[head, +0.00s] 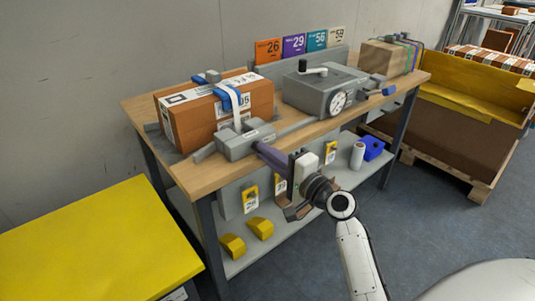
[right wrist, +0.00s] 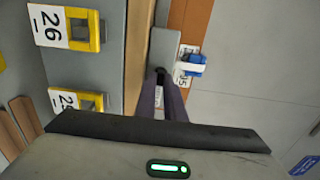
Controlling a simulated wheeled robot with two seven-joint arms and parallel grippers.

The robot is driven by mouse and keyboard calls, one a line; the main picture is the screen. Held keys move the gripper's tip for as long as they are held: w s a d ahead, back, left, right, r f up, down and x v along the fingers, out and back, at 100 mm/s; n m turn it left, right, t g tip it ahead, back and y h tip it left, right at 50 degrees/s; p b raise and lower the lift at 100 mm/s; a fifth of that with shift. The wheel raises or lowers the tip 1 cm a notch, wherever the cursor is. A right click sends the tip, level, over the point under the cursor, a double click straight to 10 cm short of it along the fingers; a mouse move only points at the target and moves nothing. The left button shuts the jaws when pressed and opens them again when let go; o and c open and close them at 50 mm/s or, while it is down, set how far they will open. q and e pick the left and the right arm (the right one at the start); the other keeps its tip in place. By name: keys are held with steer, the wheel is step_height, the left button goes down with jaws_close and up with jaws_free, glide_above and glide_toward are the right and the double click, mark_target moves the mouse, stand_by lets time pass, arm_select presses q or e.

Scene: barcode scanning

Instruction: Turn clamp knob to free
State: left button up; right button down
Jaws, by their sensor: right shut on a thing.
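A grey clamp block (head: 244,141) sits at the front edge of the wooden bench, before an orange-brown box (head: 190,123) with a white strap and blue buckle. My right gripper (head: 262,149) reaches in from the front, its purple fingers at the block's front face. In the right wrist view the fingers (right wrist: 162,92) are shut on a small dark knob (right wrist: 160,74) at the end of the grey clamp block (right wrist: 164,45). The fingers hide most of the knob, so its turn angle cannot be told. My left gripper is not in view.
A grey device with a crank and dial (head: 322,91) stands mid-bench, a strapped wooden block (head: 388,57) at the far right. Yellow numbered tags (head: 251,192) hang under the bench edge near my arm. A yellow-topped table (head: 95,245) is at left.

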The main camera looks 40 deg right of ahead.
steer(key=shift+f+n, duration=0.1)
steer(key=shift+n, duration=0.2)
steer(key=n+p, duration=0.2)
steer(key=n, duration=1.5)
steer(key=shift+p, duration=0.4)
steer(key=shift+n, duration=0.3)
steer(key=c, duration=2.1)
jaws_free()
